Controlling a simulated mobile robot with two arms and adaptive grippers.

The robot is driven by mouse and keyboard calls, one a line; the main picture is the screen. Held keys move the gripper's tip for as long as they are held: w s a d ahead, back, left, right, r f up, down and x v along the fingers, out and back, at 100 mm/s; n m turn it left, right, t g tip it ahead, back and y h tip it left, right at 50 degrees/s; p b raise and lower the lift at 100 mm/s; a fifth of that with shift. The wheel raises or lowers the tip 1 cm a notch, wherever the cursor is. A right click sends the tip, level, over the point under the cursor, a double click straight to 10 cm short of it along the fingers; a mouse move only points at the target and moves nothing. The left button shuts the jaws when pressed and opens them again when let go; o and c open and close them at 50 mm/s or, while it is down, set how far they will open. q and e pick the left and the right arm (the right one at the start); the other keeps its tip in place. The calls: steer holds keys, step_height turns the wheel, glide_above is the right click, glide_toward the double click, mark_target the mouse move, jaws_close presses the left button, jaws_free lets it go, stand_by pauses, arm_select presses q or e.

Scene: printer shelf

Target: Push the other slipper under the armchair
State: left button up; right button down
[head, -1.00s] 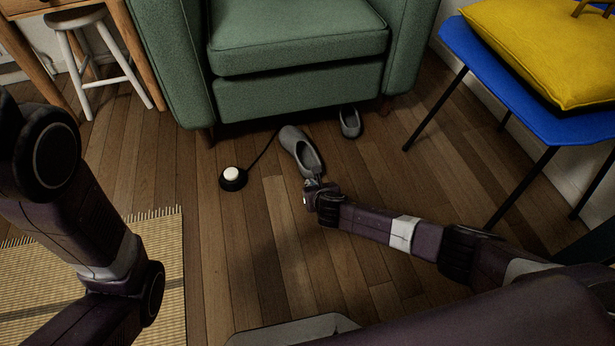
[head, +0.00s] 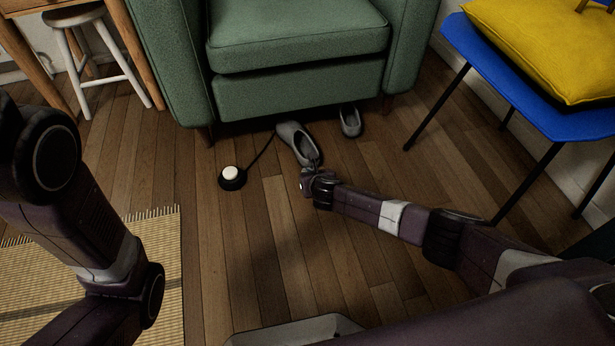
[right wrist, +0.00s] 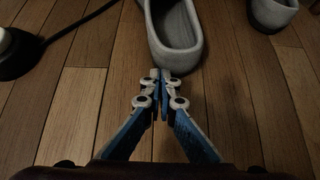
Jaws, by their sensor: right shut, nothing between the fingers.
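A grey slipper (head: 297,143) lies on the floor in front of the green armchair (head: 300,97), its toe reaching the chair's lower front edge. The other grey slipper (head: 350,121) sits to its right, partly beneath the armchair's front edge. My right gripper (head: 313,168) is shut and empty at the heel of the nearer slipper. In the right wrist view the shut fingertips (right wrist: 161,76) are at the heel of that slipper (right wrist: 174,45); whether they touch is hard to tell. My left arm shows at the left, but its gripper is out of view.
A black floor switch with a white button (head: 231,176) lies left of the nearer slipper, its cord running toward the armchair. A blue chair with a yellow cushion (head: 545,45) stands right. A white stool (head: 90,55) and straw mat (head: 100,290) are left. Floor between is clear.

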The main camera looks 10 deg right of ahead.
mark_target(302, 150)
steer(key=shift+w+b, duration=0.6)
steer(key=shift+w, duration=0.8)
steer(key=shift+w, duration=0.1)
steer(key=shift+w+b, duration=0.9)
steer(key=shift+w, duration=0.25)
steer(key=shift+w+b, duration=1.1)
steer(key=shift+w, duration=0.1)
steer(key=shift+w+f+b, duration=0.15)
steer(key=shift+w+b, duration=0.55)
steer(key=shift+b, duration=0.15)
steer(key=shift+w, duration=0.35)
steer(key=shift+r, duration=0.2)
